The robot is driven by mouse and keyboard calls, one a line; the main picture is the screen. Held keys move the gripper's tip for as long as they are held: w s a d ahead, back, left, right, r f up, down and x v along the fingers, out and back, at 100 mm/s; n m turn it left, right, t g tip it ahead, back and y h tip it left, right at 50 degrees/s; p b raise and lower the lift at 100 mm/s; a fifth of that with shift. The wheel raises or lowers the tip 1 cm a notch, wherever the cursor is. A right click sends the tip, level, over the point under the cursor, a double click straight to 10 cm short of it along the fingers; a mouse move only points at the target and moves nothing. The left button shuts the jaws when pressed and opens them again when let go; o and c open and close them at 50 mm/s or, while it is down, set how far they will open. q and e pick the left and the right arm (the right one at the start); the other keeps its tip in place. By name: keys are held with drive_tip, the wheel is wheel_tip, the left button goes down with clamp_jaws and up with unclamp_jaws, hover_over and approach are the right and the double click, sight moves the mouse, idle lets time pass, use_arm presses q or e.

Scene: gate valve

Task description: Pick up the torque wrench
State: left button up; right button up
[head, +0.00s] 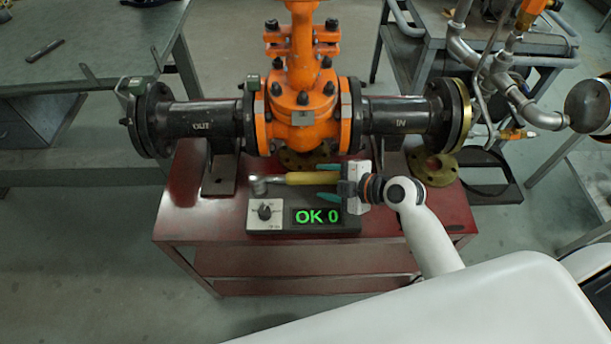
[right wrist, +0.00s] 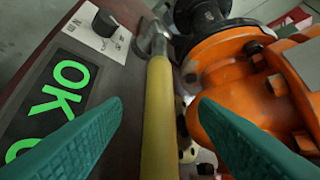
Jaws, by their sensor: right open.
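The torque wrench (head: 305,178) has a yellow handle and a silver head at its left end, and lies level behind the display of the dark tester box (head: 350,226). The box reads "OK 0" in green. My right gripper (head: 326,182) comes in from the right with its teal fingers on either side of the handle. In the right wrist view the fingers (right wrist: 160,108) are apart, with the yellow handle (right wrist: 158,115) running between them. I cannot tell whether either finger touches it. The handle's right end is hidden by the gripper. My left gripper is not in view.
The box sits on a red cart (head: 185,200). An orange gate valve (head: 303,110) with black flanged pipes stands close behind the wrench. A brass flange (head: 436,168) lies at the cart's right. A grey workbench (head: 90,45) stands at the back left.

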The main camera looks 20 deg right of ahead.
sight(312, 178)
drive_tip(key=shift+p+x, duration=0.5)
drive_tip(key=shift+x, duration=3.05)
clamp_jaws()
drive_tip(key=shift+r, duration=0.1)
